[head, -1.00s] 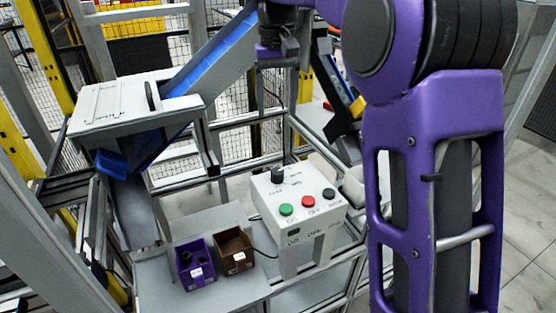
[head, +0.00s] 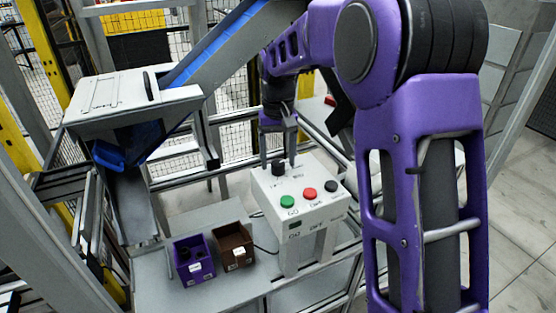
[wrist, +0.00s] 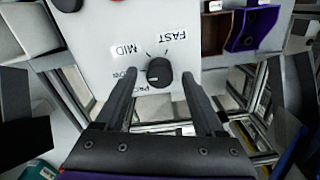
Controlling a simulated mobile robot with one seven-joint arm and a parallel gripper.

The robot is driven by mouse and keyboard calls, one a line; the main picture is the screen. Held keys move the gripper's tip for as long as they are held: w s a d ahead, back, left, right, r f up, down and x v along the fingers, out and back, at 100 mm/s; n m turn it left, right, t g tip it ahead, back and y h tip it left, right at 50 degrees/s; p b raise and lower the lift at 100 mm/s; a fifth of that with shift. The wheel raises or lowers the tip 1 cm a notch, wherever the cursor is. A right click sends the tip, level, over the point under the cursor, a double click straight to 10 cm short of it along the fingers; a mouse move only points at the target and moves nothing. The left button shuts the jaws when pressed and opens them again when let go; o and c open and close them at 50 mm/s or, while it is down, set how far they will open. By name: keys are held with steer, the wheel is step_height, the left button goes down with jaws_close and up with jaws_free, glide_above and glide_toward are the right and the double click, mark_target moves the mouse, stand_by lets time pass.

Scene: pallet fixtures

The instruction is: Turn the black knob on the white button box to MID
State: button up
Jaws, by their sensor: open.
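The white button box (head: 300,205) stands on a bracket above the grey table. Its black knob (head: 278,168) is on the top face, towards the back. The knob also shows in the wrist view (wrist: 160,70), with labels FAST and MID beside it and others partly hidden by my left finger. A small pale mark shows on the knob's lower left; I cannot tell surely which label it points to. My gripper (head: 279,157) is open and points down over the knob. In the wrist view the knob appears between the two fingertips, apart from both.
Green (head: 287,202), red (head: 310,194) and black (head: 331,186) buttons sit at the box's front. A purple bin (head: 195,270) and a brown bin (head: 236,258) stand on the table to the left. A white-topped chute station (head: 115,95) stands further left.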

steer(key=shift+f, duration=0.2)
steer(key=shift+c, duration=0.2)
jaws_close()
steer(key=shift+r+m, duration=0.1)
steer(key=shift+m, duration=0.3)
steer(key=shift+m+p, duration=0.75)
steer(key=shift+m, duration=0.25)
steer(key=m+p, duration=0.1)
steer(key=m, duration=0.2)
steer(key=shift+m, duration=0.3)
steer(key=m+p, duration=0.2)
steer(key=m, duration=0.3)
steer(key=shift+m, duration=0.3)
